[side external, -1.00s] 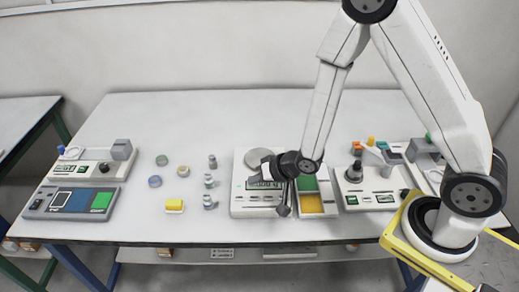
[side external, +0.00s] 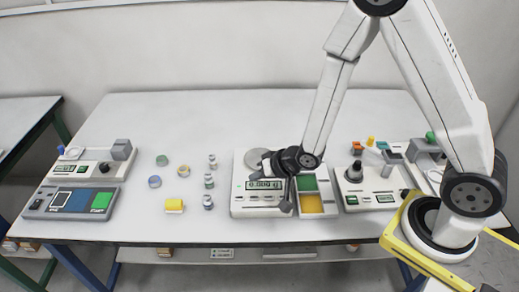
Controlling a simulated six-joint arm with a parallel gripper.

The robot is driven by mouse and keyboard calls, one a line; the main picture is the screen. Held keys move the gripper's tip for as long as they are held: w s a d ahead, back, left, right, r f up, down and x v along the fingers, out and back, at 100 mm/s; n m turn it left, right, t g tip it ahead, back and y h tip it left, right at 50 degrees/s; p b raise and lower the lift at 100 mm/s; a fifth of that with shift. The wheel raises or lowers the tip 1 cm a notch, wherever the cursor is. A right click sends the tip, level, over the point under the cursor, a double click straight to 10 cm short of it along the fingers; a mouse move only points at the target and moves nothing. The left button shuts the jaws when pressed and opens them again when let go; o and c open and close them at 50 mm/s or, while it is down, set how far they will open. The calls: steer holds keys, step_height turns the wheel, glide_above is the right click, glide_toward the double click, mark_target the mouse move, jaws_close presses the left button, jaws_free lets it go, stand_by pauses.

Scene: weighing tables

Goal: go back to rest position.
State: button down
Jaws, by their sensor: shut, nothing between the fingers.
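My gripper (side external: 285,206) is shut and empty. The scale has a round metal pan (side external: 254,158), partly hidden by my wrist, and a lit display (side external: 264,185).
A device with coloured panels (side external: 71,202) is at far left. Another device (side external: 367,190) stands right of the tray. The table's back (side external: 220,112) is clear.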

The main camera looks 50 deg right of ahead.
steer(key=s+d+r+n+g+h, duration=0.3)
steer(key=s+d+r+n+g, duration=0.1)
steer(key=s+d+r, duration=0.3)
steer(key=s+r+g, duration=0.1)
steer(key=s+r, duration=0.1)
steer(key=s, duration=0.2)
steer(key=shift+s+d+r+n+g, duration=0.15)
steer(key=shift+s+r+n+g, duration=0.15)
steer(key=shift+r+g, duration=0.1)
